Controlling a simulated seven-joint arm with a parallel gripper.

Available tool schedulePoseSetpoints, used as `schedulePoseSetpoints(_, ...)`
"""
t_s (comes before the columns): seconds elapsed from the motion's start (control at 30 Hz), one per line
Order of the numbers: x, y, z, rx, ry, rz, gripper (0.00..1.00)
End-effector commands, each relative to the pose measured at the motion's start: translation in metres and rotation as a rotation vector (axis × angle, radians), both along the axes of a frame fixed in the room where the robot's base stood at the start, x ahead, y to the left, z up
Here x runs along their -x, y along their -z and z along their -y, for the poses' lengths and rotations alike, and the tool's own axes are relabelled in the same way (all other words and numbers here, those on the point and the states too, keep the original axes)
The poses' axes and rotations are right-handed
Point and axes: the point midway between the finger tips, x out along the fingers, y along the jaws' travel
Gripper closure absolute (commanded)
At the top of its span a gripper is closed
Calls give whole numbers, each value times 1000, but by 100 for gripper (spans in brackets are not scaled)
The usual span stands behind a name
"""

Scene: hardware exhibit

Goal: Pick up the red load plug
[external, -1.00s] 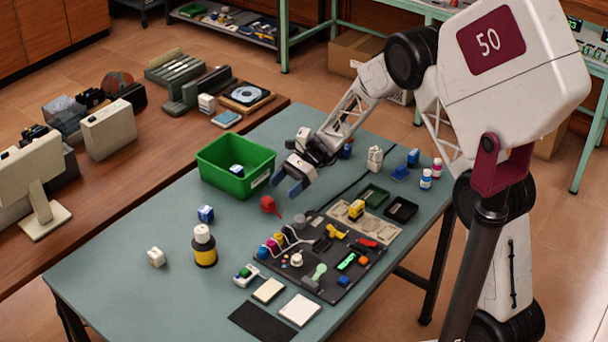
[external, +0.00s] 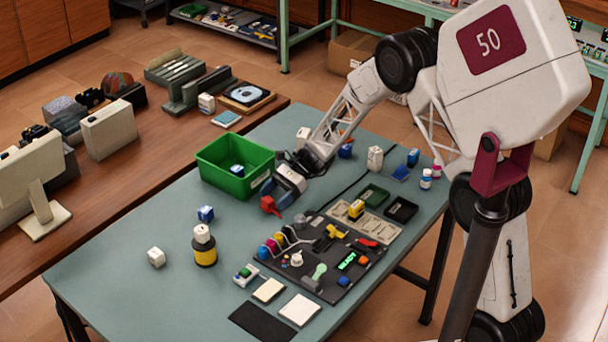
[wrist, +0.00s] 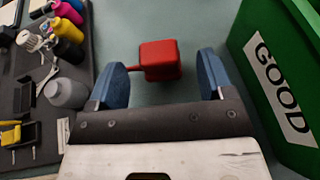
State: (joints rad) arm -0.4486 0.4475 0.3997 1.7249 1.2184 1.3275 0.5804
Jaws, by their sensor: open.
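The red load plug (external: 268,204) is a small red block with a thin stem, lying on the grey-green table between the green bin and the black board. In the wrist view the red plug (wrist: 160,60) sits between and slightly beyond my blue fingertips, its stem pointing left towards the left finger. My gripper (wrist: 162,75) is open and holds nothing. In the external view my gripper (external: 277,198) is low, right beside the plug and partly over it. I cannot tell whether a finger touches the stem.
The green bin (wrist: 285,75), labelled GOOD, stands close on the right in the wrist view. The black board (wrist: 75,110) with coloured parts and a grey knob (wrist: 66,93) lies close on the left.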

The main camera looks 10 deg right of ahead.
Motion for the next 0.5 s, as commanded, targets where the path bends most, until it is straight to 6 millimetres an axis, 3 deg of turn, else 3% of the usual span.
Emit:
schedulePoseSetpoints(0.03, 0, 0, 0, 0, 0, 0, 26)
schedulePoseSetpoints(0.37, 0, 0, 0, 0, 0, 0, 76)
schedulePoseSetpoints(0.5, 0, 0, 0, 0, 0, 0, 80)
